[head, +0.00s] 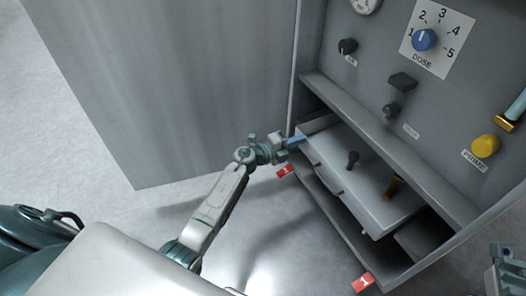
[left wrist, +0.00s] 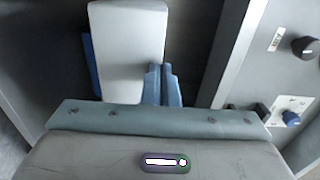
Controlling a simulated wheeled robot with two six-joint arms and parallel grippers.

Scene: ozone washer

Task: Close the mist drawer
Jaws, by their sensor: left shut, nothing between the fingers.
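The light grey drawer (head: 370,190) sits in the lower opening of the machine and sticks out of it. In the left wrist view the shut blue fingers (left wrist: 162,85) are beside a pale panel (left wrist: 127,45). A grey part of my right arm shows at the lower right edge; its jaws are not clear.
The machine's front panel has a blue dose dial (head: 424,39), a yellow prime button (head: 486,146) and dark knobs. Red number tags (head: 285,170) are along the bottom edge. A large grey panel (head: 170,85) stands at the left. The floor in front is clear.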

